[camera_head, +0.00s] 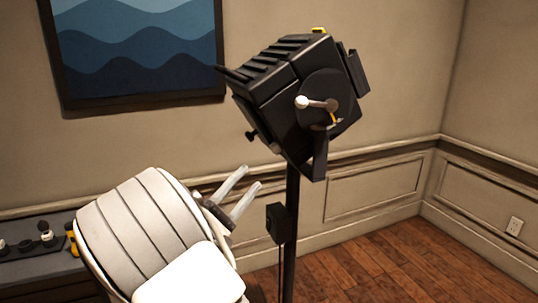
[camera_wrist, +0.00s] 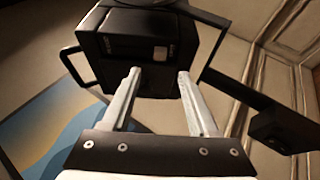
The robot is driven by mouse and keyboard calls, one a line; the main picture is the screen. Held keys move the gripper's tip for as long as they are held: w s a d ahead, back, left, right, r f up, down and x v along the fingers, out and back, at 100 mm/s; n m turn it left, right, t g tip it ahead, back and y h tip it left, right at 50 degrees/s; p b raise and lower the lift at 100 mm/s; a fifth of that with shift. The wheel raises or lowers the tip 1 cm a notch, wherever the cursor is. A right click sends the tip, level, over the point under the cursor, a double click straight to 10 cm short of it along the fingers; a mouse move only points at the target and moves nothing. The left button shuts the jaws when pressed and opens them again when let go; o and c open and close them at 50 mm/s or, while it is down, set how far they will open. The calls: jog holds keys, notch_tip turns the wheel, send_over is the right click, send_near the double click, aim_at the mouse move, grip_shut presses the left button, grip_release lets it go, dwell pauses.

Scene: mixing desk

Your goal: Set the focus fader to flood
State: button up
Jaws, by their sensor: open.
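A black stage lamp (camera_head: 275,85) sits on a dark stand (camera_head: 291,225), right of centre in the head view. Its side bears a round plate (camera_head: 325,88) with a short lever ending in a cream knob (camera_head: 302,102) and a small yellow pointer (camera_head: 335,118). My gripper (camera_head: 250,176) is open and empty, below and left of the lamp, apart from it. In the wrist view my gripper (camera_wrist: 160,75) points at the lamp housing (camera_wrist: 140,45), whose panel has a dark slot and a small pale patch. I cannot tell which control is the focus fader; no flood label is readable.
A dark desk (camera_head: 40,272) with knobs and a yellow part stands at the lower left, partly behind my arm. A small black box (camera_head: 279,222) is on the stand. A framed wave picture (camera_head: 140,50) hangs behind. Wooden floor at right is clear.

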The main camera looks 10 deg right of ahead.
aim_at(273, 151)
jog(key=x, duration=0.9)
jog(key=shift+w+d, duration=0.1)
jog(key=shift+d, duration=0.05)
grip_shut()
dwell(1.0)
